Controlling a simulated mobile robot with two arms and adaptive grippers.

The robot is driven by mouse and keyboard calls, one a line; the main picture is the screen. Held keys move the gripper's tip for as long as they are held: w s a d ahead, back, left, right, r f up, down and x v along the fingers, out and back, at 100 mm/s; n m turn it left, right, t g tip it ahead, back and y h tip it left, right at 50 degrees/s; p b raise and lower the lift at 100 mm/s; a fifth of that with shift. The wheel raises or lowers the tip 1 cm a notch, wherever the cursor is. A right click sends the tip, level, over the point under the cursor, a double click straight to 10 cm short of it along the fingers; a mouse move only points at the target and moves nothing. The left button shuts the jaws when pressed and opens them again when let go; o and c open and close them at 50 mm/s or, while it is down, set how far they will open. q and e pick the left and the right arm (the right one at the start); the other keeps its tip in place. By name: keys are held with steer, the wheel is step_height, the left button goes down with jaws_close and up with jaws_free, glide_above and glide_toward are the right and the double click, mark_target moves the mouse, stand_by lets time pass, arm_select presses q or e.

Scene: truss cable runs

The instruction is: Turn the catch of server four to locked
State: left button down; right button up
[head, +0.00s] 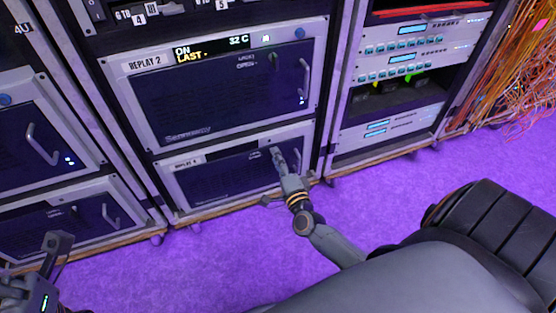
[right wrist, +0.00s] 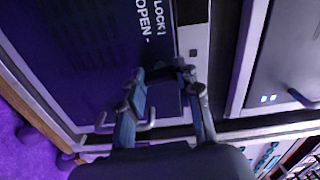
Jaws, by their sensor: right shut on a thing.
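Server four is the lower unit (head: 215,181) in the middle rack, with a dark front, a pale frame and a label that seems to read "REPLAY 4" (head: 186,163). My right gripper (head: 277,156) is at the upper right of its front. In the right wrist view my right gripper (right wrist: 163,78) is shut on the small dark catch (right wrist: 180,68), beside the printed words LOCK and OPEN (right wrist: 151,22). The fingers hide most of the catch, so I cannot tell which word it points to.
Orange cables (head: 515,80) hang at the far right. The purple floor (head: 215,255) in front is clear.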

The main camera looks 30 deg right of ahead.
steer(key=shift+m, duration=0.9)
steer(key=o, duration=1.2)
steer(key=shift+c, duration=0.2)
steer(key=shift+s, duration=0.1)
steer(key=v, duration=1.2)
steer(key=shift+f, duration=0.1)
